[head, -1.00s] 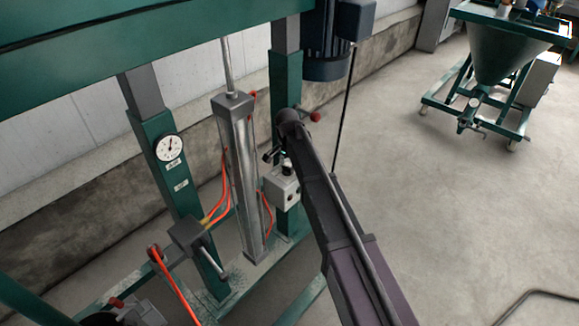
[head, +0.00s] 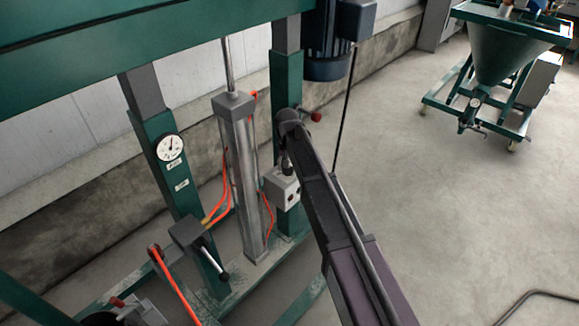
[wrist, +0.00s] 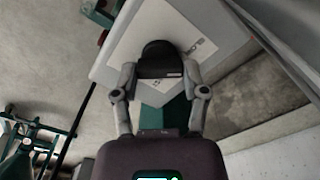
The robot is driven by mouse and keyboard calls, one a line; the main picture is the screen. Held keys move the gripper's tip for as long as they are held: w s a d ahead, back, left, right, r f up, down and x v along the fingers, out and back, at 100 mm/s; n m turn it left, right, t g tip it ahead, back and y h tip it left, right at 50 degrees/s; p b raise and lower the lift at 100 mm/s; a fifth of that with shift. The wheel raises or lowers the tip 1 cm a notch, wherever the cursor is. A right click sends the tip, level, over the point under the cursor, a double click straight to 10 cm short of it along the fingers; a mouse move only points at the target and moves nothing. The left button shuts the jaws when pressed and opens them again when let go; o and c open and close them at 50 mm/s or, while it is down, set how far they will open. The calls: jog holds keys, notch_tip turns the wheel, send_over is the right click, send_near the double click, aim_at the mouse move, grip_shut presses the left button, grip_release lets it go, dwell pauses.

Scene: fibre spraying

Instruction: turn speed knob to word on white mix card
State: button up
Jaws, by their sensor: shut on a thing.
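The black speed knob (wrist: 160,52) sits on a pale panel with a lighter plate (wrist: 127,48) in the wrist view. My gripper (wrist: 160,74) is shut on the knob, one finger on each side. Dark lettering (wrist: 193,47) shows upside down beside the knob; part looks like "SLO", the rest is too small or covered. In the head view the grey control box (head: 282,190) is on the green post, and my gripper (head: 287,164) is at its top, partly hidden by my arm. I cannot make out a white mix card for certain.
A metal cylinder (head: 241,180) with orange hoses stands left of the box. A dial gauge (head: 170,148) and small white labels (head: 182,185) are on the left post. A motor (head: 327,45) hangs above. A hopper cart (head: 500,60) stands far right on open floor.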

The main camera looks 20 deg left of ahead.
jog(key=shift+s+n, duration=0.15)
jog(key=shift+n, duration=0.85)
jog(key=o, duration=1.2)
jog(key=shift+c, duration=0.2)
jog(key=shift+a, duration=0.1)
